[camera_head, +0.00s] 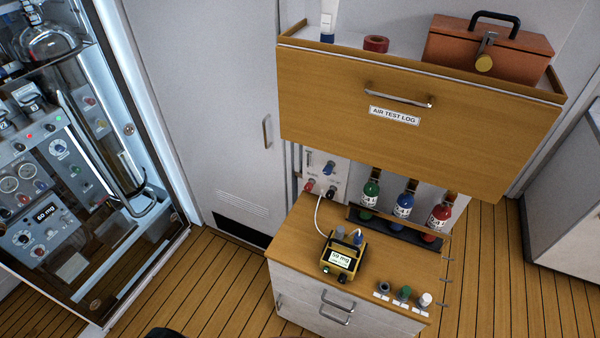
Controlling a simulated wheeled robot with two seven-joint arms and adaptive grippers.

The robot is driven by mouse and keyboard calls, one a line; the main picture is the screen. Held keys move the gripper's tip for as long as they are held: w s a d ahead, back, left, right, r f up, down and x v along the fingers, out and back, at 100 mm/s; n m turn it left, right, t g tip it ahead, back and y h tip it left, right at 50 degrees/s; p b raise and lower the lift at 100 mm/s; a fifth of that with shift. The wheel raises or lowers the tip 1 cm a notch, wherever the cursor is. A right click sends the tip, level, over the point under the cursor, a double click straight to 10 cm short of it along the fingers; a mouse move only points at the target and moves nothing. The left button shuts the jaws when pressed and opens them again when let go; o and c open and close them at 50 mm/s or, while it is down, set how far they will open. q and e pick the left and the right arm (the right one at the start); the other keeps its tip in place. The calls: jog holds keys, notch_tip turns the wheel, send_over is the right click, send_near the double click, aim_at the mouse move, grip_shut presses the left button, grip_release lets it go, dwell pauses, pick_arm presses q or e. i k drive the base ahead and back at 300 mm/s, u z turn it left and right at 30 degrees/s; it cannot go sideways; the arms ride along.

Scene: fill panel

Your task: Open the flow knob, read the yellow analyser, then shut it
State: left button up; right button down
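The yellow analyser (331,271) stands on the wooden top of the low cabinet. Its lit display faces me and seems to read 59 mg, though the digits are small. A thin white hose rises from it to the pale fill panel (315,172) behind. The wooden drawer front hides the panel's upper part. Neither gripper is in view.
The drawer (330,105) marked AIR TEST LOG juts out above the panel, with an orange toolbox (480,50) on top. Green, blue and red bottles (403,206) stand in a dark rack. Small caps line the counter's front right (404,293). A glazed instrument cabinet (150,265) stands left.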

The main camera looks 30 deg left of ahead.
aim_at(328, 168)
jog(key=u, duration=0.75)
jog(key=i, duration=0.4)
jog(key=z, duration=1.05)
